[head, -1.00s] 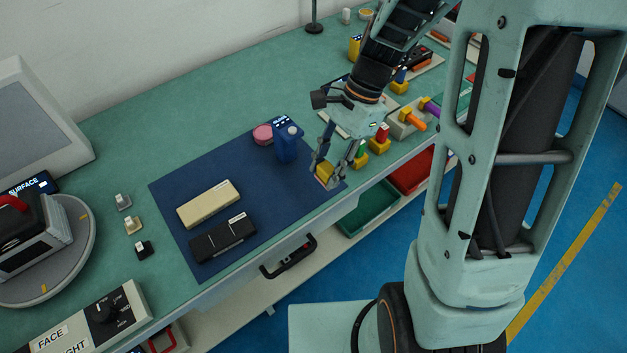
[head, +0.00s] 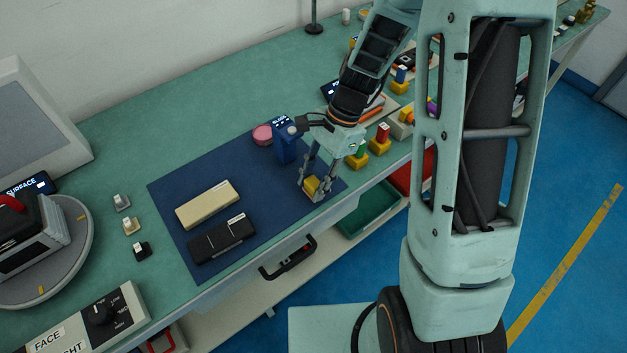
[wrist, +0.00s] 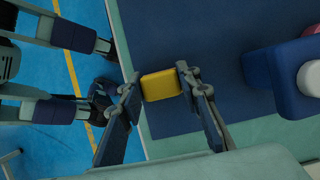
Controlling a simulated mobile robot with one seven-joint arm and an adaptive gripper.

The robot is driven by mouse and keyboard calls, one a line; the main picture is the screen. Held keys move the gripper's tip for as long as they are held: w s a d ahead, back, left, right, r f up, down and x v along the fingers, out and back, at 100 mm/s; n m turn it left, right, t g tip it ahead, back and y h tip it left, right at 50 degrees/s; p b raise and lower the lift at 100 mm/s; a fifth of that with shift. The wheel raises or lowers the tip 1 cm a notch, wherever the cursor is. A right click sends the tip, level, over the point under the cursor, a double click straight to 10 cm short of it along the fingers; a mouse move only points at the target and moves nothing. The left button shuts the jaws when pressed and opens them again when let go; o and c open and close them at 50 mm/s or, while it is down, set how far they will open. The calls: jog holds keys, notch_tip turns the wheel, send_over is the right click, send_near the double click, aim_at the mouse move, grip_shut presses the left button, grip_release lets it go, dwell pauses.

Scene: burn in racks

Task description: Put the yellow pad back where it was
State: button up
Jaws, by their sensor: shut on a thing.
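The yellow pad (wrist: 160,85) is a small rounded block between my gripper's fingertips in the wrist view. My gripper (head: 314,191) is shut on it, over the right end of the dark blue mat (head: 256,217). The pad also shows between the fingers in the head view (head: 311,185). I cannot tell whether its underside touches the mat. In the wrist view, my gripper (wrist: 158,87) has one finger on each side of the pad, near the mat's edge.
A cream block (head: 208,204) and a black block (head: 222,239) lie left on the mat. Yellow-based pieces (head: 380,143) stand to the right. The mat's middle is clear.

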jog(key=o, duration=1)
jog(key=p+v, duration=0.1)
jog(key=v, duration=1.1)
jog(key=shift+r, duration=0.2)
jog(key=shift+s+d, duration=0.1)
